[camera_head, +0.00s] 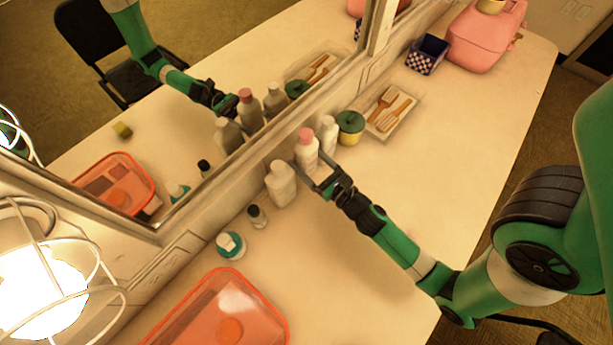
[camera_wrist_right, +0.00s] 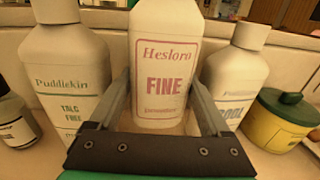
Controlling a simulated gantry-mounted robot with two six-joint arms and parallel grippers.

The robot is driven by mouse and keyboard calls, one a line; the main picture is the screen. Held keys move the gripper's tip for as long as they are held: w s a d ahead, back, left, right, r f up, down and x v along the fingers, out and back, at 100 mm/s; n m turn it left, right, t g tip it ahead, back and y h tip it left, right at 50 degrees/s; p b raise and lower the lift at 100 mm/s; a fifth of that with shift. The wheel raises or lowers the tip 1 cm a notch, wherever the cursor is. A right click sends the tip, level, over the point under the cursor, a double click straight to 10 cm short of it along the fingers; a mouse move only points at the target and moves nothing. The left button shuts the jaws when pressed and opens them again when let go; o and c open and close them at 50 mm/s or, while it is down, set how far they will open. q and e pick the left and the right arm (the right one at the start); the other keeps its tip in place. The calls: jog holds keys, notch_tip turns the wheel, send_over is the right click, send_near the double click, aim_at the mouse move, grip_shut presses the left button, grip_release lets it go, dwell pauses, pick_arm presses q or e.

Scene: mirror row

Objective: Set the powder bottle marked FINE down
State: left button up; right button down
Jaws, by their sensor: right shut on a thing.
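The FINE powder bottle (camera_wrist_right: 163,70) is white with red lettering and upright in the right wrist view. In the head view it has a pink cap (camera_head: 306,136). My right gripper (camera_head: 313,170) is shut on it, one finger on each side, also in the wrist view (camera_wrist_right: 161,82). The bottle stands between a white TALC bottle (camera_wrist_right: 66,78) on the left and another white bottle (camera_wrist_right: 235,75) on the right, whose label is partly hidden by a finger. I cannot tell whether its base touches the counter. My left gripper is not in view.
A small dark-capped bottle (camera_head: 257,217), a teal-and-white container (camera_head: 230,245) and a red box (camera_head: 268,312) are nearer. The mirror (camera_head: 215,60) runs behind the row. The counter's front is clear.

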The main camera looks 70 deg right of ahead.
aim_at(306, 169)
jog(key=shift+f, duration=0.15)
notch_tip(306, 169, down, 5)
jog(key=b, duration=0.4)
jog(key=shift+b, duration=0.35)
jog(key=shift+r, duration=0.3)
jog(key=shift+f, duration=0.15)
jog(key=shift+c, duration=1.4)
grip_release()
jog(key=shift+f, duration=0.15)
jog(key=shift+o, duration=0.9)
